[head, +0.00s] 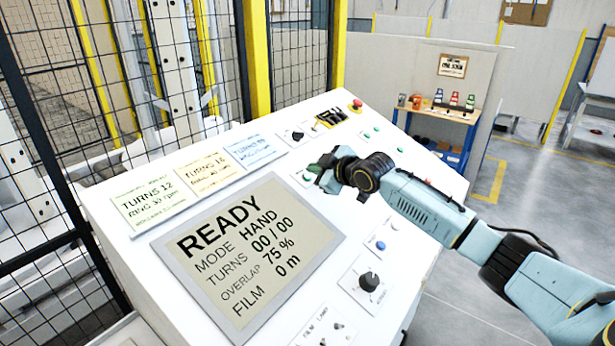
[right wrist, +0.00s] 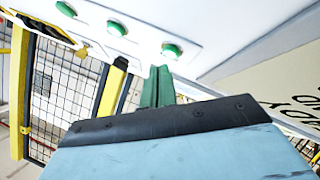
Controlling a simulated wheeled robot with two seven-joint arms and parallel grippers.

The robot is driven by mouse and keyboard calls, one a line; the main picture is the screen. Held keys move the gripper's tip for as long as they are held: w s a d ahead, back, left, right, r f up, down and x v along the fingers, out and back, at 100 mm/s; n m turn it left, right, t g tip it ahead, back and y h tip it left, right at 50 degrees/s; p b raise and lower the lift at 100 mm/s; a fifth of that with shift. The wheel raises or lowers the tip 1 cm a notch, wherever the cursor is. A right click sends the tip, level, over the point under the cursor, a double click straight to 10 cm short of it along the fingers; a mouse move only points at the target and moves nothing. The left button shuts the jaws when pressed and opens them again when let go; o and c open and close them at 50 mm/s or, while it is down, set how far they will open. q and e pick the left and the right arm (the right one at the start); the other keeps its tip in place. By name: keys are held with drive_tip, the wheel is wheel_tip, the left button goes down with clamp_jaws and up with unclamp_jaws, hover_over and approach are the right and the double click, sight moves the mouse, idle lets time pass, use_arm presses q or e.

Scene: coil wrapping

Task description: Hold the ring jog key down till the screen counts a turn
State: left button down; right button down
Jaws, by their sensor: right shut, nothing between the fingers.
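The console screen (head: 250,250) reads READY, MODE HAND, TURNS 00 / 00, OVERLAP 75 %, FILM 0 m. My right gripper (head: 318,172) is over the panel to the upper right of the screen, its green fingers shut and empty. A green key (head: 307,176) shows at the fingertips. In the right wrist view, the fingers (right wrist: 157,72) point at the nearest green key (right wrist: 172,50) of a row. I cannot tell whether they touch it. Key labels are too small or hidden to read, so I cannot tell which is ring jog. My left gripper is out of view.
A red mushroom button (head: 357,104), a blue button (head: 380,245) and a black rotary knob (head: 369,281) are on the sloped console (head: 150,250). Three note cards lie above the screen. A mesh fence (head: 50,130) stands behind on the left. Open floor lies right.

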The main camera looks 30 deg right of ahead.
drive_tip(key=shift+f, duration=0.1)
idle(0.6)
drive_tip(key=shift+w+f, duration=0.2)
drive_tip(key=shift+f, duration=0.1)
